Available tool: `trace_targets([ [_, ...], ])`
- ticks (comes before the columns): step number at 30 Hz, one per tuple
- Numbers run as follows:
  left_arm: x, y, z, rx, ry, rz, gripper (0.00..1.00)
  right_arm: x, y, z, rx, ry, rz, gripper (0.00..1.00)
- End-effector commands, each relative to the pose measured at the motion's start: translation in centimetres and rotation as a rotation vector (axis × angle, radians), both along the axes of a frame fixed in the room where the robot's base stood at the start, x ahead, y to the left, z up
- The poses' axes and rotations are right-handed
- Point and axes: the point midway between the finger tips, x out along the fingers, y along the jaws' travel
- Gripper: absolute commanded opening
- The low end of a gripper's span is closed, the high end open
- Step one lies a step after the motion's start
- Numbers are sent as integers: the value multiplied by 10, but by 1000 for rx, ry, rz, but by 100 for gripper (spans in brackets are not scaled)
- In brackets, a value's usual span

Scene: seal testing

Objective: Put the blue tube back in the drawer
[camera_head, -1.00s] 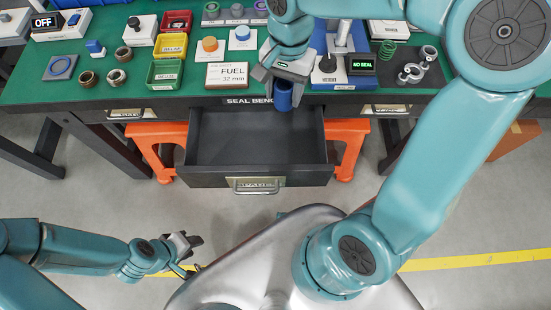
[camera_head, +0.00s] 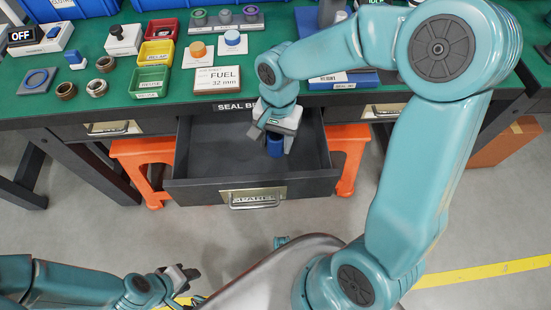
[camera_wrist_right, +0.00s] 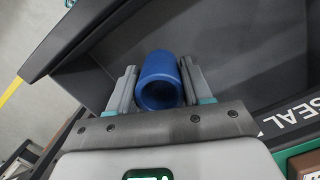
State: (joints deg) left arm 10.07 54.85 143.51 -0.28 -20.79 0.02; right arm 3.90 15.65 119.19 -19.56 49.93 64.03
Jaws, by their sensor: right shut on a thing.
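The blue tube (camera_head: 275,146) is held between the fingers of my right gripper (camera_head: 273,138), over the inside of the open drawer. In the right wrist view the blue tube (camera_wrist_right: 160,82) sits between the two fingers of my right gripper (camera_wrist_right: 158,90), with its open end toward the camera. The drawer (camera_head: 215,165) is pulled out from the bench and its visible floor is bare. I cannot tell whether the tube touches the drawer floor. My left gripper (camera_head: 190,274) is low at the left, away from the drawer; its fingers look apart and empty.
Orange supports (camera_head: 140,170) stand on both sides of the drawer. The drawer's front wall (camera_head: 190,192) carries a handle (camera_head: 253,198).

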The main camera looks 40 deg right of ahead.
Motion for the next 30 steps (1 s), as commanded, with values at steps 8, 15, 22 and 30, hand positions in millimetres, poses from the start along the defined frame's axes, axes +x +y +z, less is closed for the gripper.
trace_targets([
  [8,0,0,-9,0,0,0,37,-1,2,-35,-1,0,-1,19],
  [15,0,0,-18,0,0,0,37,-1,3,-71,0,3,-1,19],
  [22,0,0,-18,0,0,0,37,0,2,-75,0,-2,-2,19],
  [30,0,0,-21,0,0,0,37,-1,2,-78,0,-1,-1,72],
])
